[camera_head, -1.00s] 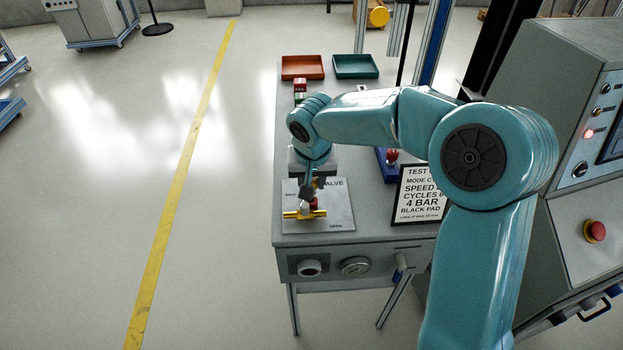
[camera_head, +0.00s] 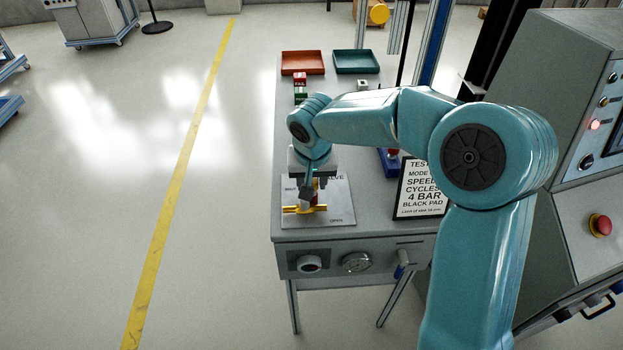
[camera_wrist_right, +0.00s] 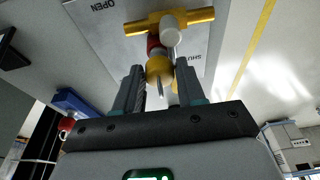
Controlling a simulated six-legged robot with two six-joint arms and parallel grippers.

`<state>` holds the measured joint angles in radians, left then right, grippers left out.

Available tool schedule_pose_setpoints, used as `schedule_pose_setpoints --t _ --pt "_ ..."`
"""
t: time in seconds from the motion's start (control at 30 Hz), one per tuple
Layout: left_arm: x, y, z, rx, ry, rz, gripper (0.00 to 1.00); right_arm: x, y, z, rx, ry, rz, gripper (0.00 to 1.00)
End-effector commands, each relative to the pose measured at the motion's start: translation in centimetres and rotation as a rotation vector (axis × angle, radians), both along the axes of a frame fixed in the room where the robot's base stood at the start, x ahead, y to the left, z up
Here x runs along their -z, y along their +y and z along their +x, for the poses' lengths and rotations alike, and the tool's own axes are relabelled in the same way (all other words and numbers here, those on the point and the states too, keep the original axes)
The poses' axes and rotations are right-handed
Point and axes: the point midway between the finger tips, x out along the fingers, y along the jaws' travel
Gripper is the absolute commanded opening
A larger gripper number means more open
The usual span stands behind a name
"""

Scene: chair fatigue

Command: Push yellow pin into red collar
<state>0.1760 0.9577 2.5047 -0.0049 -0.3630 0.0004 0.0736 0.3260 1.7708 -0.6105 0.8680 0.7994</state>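A yellow pin (camera_wrist_right: 159,69) with a rounded yellow head shows between the fingertips in the right wrist view. The red collar (camera_wrist_right: 153,42) is just beyond it, partly hidden by it. A yellow crossbar handle (camera_wrist_right: 140,26) with a white rounded knob (camera_wrist_right: 173,25) stands over the grey valve plate; the handle also shows in the head view (camera_head: 291,209). My right gripper (camera_wrist_right: 162,76) is open, its fingers on either side of the pin with small gaps visible. In the head view my right gripper (camera_head: 314,192) is low over the plate and hides the pin. My left gripper is not in view.
The grey valve plate (camera_head: 342,212) lies near the bench's front edge. A black-framed sign (camera_head: 421,190) stands to the right, with a blue fixture (camera_head: 387,163) behind it. Orange (camera_head: 302,62) and teal (camera_head: 356,62) trays are at the back. A control cabinet is farther right.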

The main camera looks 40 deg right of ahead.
Motion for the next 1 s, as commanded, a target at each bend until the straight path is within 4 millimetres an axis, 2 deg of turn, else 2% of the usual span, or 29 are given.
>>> schedule_pose_setpoints --t 0.07,0.33,0.47,0.57,0.9,1.0 --pt "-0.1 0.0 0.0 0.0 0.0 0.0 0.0 0.0 0.0 0.0 0.0 0.001 0.001 0.63" --pt "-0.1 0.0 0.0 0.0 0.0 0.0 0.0 -0.1 0.0 0.0 0.0 0.001 0.001 0.63" --pt "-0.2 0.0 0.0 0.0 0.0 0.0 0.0 -1.1 0.1 -0.2 0.0 -0.001 -0.001 0.63" --pt "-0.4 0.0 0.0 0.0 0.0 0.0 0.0 -3.1 0.4 -0.6 0.0 -0.004 0.0 0.63" --pt "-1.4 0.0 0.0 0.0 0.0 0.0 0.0 -11.8 1.6 -2.4 -0.002 -0.004 0.001 0.63" --pt "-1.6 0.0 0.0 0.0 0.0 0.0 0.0 -13.6 1.9 -2.9 -0.001 -0.002 0.001 0.63"
